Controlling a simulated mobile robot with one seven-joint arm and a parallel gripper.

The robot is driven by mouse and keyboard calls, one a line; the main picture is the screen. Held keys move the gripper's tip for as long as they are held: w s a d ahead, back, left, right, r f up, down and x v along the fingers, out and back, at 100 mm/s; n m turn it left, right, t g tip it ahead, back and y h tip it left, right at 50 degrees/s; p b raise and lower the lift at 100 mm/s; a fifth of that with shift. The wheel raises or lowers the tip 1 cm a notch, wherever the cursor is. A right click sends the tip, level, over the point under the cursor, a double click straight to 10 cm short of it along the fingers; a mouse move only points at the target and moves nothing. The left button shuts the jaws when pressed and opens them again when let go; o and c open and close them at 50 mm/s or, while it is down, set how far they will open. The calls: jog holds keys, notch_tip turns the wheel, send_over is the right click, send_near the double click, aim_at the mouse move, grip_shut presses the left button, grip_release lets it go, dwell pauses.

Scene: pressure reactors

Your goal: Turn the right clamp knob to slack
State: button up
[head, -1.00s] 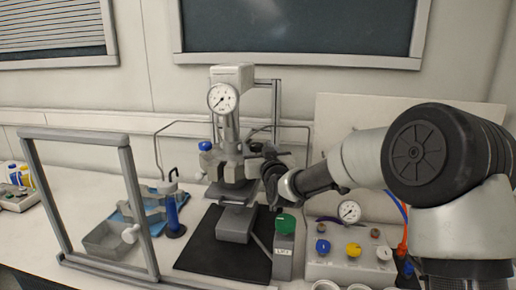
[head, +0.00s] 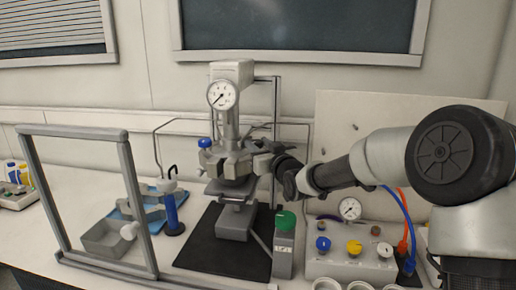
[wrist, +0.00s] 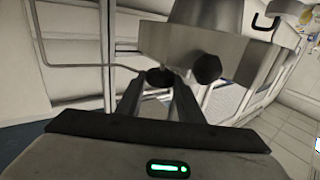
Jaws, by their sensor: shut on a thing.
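The reactor (head: 229,120) stands at the centre in the head view, with a grey clamp ring around its vessel (head: 226,163). A blue knob (head: 204,143) sits at the clamp's left. My gripper (head: 262,150) reaches in from the right and meets the clamp's right side; it hides the right clamp knob there. In the wrist view my gripper's two fingers (wrist: 160,84) are shut on a dark knob (wrist: 159,76), taken to be the right clamp knob. A second dark, faceted knob (wrist: 207,68) protrudes from the metal body just right of the fingers.
A control box (head: 350,262) with a gauge and coloured knobs stands below my arm. A green-topped grey block (head: 285,222) stands before the reactor. A clear-fronted frame (head: 128,200) and a blue-bodied stand (head: 171,215) are at the left. A thin pipe (wrist: 85,66) runs close to the fingers.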

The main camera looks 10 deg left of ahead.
jog(key=shift+w+d+r+n+g+y+p, duration=0.1)
jog(key=shift+d+r+n+g+y+p, duration=0.05)
jog(key=shift+n+g+y+p, duration=0.3)
jog(key=shift+w+d+r+n+g+y+p, duration=0.15)
jog(key=shift+n+g+y+p, duration=0.1)
jog(key=shift+y+p, duration=0.3)
jog(key=n+g+y+p, duration=0.1)
jog(key=g+p, duration=0.1)
jog(key=p, duration=0.2)
jog(key=shift+r, duration=0.15)
jog(key=n+g+y+p, duration=0.1)
jog(key=p, duration=0.2)
jog(key=shift+w+n, duration=0.1)
jog(key=shift+n, duration=0.3)
jog(key=n+g+y+p, duration=0.1)
jog(key=g+p, duration=0.2)
jog(key=shift+f+n+y, duration=0.35)
jog(key=shift+n+y, duration=0.05)
jog(key=o, duration=1.1)
jog(key=shift+f, duration=0.1)
